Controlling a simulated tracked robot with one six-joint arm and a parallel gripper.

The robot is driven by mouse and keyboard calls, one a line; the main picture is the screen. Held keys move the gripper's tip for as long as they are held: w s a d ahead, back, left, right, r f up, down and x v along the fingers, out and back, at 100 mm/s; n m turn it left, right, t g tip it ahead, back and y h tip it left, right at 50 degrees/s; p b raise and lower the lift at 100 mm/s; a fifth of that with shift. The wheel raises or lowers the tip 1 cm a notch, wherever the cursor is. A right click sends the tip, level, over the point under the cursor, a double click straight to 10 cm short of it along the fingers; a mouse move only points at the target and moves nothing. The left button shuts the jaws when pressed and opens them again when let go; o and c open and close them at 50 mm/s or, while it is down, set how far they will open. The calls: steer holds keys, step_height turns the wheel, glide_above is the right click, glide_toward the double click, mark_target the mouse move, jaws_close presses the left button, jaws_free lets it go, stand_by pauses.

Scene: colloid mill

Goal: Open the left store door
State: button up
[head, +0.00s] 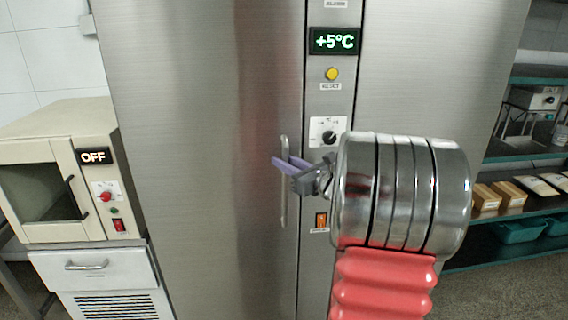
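The left store door (205,120) is a tall brushed-steel panel filling the centre left of the head view. It looks closed against the narrow control column. Its upright bar handle (284,210) is near its right edge. My gripper (284,162), with purple fingers, is at the handle's upper-middle part, coming in from the right. The fingers overlap the handle in the picture and hide a short part of it. I cannot tell whether they touch or grip it. My wrist hides part of the steel to the right.
The control column carries a +5°C display (334,41), a yellow button (332,74), a dial (329,137) and an orange switch (321,220). A beige oven (50,150) marked OFF stands at left above a drawer unit (95,270). Shelves with goods (510,195) are at right.

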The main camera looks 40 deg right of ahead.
steer(key=shift+c, duration=0.6)
jaws_close()
steer(key=shift+a, duration=0.2)
